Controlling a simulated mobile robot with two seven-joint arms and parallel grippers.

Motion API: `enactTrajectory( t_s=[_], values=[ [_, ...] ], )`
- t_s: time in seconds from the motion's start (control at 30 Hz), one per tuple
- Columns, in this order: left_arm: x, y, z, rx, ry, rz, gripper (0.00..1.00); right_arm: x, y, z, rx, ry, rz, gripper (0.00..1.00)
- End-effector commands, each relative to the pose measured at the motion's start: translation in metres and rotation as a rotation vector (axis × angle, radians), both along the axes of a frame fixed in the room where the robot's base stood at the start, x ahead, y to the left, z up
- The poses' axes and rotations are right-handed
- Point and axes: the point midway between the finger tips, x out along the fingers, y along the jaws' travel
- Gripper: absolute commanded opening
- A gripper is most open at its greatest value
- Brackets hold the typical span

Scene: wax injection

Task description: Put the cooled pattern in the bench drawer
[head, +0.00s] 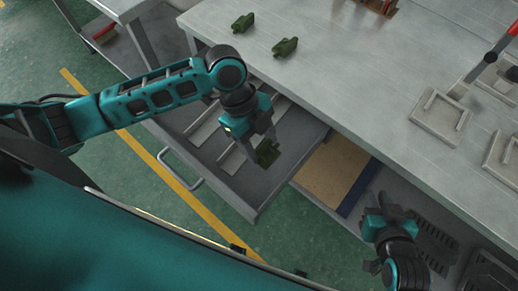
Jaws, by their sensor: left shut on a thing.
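My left gripper (262,146) is shut on a dark green wax pattern (268,154) and holds it over the open bench drawer (222,172). I cannot tell whether the pattern touches the drawer floor. The drawer is grey, pulled out from under the bench top, with a bar handle (180,170) on its front and light strips inside. Two more green patterns, one at the back (242,23) and one nearer (285,47), lie on the bench top. My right gripper (396,205) is at the lower right by the bench's front edge; its fingers are too dark to judge.
The grey bench top (350,70) has clear room in its middle. Metal mould plates (440,117) and a red-handled tool (495,55) are at the right. A tan board (333,168) lies below the bench top, right of the drawer. A red-handled brush (104,33) lies at upper left.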

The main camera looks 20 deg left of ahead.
Motion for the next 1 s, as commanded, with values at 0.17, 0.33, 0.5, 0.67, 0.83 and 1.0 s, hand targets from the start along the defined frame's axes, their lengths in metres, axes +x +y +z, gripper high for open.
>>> enactTrajectory(
  t_s=[0.17,0.33,0.5,0.67,0.83,1.0],
  values=[
    [-0.001,0.0,-0.016,0.001,0.003,0.001,0.27,0.0,0.0,-0.003,0.0,-0.001,0.0,0.23],
    [-0.001,0.0,-0.042,0.001,0.002,0.001,0.27,0.0,0.0,-0.007,0.0,-0.001,0.0,0.23],
    [0.0,0.0,-0.045,0.001,-0.001,-0.001,0.27,0.0,0.0,-0.007,0.0,-0.001,0.0,0.23],
    [0.0,0.0,-0.046,0.001,0.001,0.0,0.27,0.0,0.0,-0.007,0.0,-0.001,0.0,0.23],
    [0.0,0.0,-0.047,0.001,0.0,0.0,0.65,0.0,0.0,-0.008,0.0,-0.001,0.0,0.23],
    [0.0,0.0,-0.047,0.001,0.0,0.0,0.81,0.001,0.0,-0.008,0.0,-0.001,0.0,0.23]
  ],
)
